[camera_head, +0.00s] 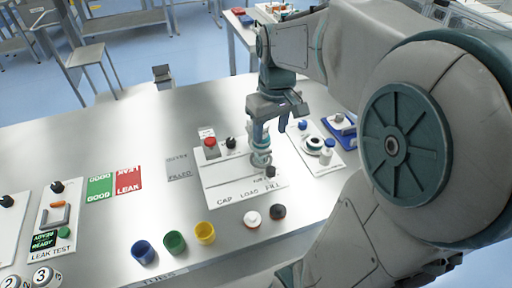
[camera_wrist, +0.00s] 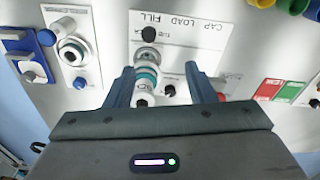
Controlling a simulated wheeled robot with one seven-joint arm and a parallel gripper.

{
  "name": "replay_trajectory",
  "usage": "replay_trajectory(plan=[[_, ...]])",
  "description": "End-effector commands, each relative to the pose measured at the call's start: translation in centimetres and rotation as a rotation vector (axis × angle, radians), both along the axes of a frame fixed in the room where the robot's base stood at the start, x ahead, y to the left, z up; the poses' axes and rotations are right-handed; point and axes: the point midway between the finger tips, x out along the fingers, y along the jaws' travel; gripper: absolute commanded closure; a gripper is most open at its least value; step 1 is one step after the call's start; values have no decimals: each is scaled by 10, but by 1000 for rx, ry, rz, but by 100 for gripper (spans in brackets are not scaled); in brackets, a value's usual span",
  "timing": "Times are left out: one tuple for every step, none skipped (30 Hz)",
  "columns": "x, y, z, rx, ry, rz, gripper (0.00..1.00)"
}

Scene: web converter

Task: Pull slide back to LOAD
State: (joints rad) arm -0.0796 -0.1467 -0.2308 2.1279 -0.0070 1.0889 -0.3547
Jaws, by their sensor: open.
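The white station plate (camera_head: 235,191) is lettered CAP, LOAD, FILL; it appears upside down in the wrist view (camera_wrist: 190,50). A clear and teal round piece (camera_head: 260,157) stands at the plate's FILL side, with a black knob (camera_head: 271,171) at its front. The wrist view shows the teal-ringed piece (camera_wrist: 147,75) and the black knob (camera_wrist: 149,34). I cannot tell exactly which part is the slide. My gripper (camera_head: 270,128) is open above the round piece, pointing down. In the wrist view its fingers (camera_wrist: 158,70) straddle the piece, with no clear contact.
A red button (camera_head: 210,142) and another black knob (camera_head: 231,143) sit at the plate's back. Blue, green and yellow cups (camera_head: 205,233) stand in front, near a white and a black cap (camera_head: 278,211). Another station plate (camera_head: 318,145) lies to the right.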

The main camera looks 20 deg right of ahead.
Motion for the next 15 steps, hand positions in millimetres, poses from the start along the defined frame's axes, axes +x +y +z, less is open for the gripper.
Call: replay_trajectory(plan=[[8,-5,-19,-5,19,11,50],[12,-8,-23,-8,30,20,50],[16,-11,-28,-11,41,28,50],[18,-13,-31,-13,47,34,50],[21,-14,-34,-14,53,39,50],[23,-16,-36,-16,59,44,50],[24,-17,-37,-17,64,48,50],[25,-18,-38,-18,68,51,50],[26,-19,-40,-18,71,54,50],[26,-19,-41,-18,72,55,50],[26,-19,-42,-18,73,55,50],[27,-19,-45,-18,73,55,50],[26,-19,-48,-19,74,55,50],[26,-19,-51,-19,74,55,50],[26,-19,-57,-19,75,55,50]])
